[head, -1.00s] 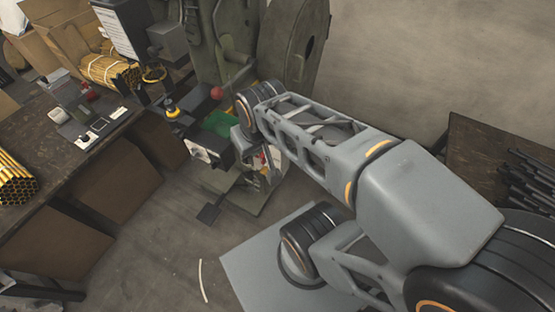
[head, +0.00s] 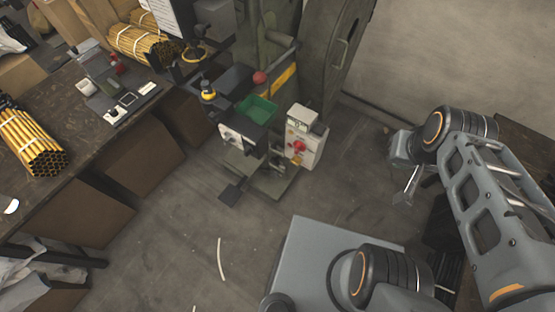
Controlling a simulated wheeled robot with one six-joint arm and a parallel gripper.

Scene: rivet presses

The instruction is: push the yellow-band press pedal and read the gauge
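The press (head: 318,60) with a yellow band (head: 284,76) on its side stands at the top middle. A dark flat pedal (head: 233,191) lies low on the floor at the press's front left, with nothing on it. A light control box (head: 304,138) with a small display, a red button and a yellow part stands at the press base. The display's reading is too small to make out. I cannot tell which part is the gauge. My gripper (head: 403,197) is at the right, well away from the pedal and apart from the press. Its finger opening is unclear.
A green bin (head: 257,109) sits on the press front, near a red knob (head: 260,77). A workbench (head: 60,142) with bundled yellow tubes (head: 34,143) is at the left.

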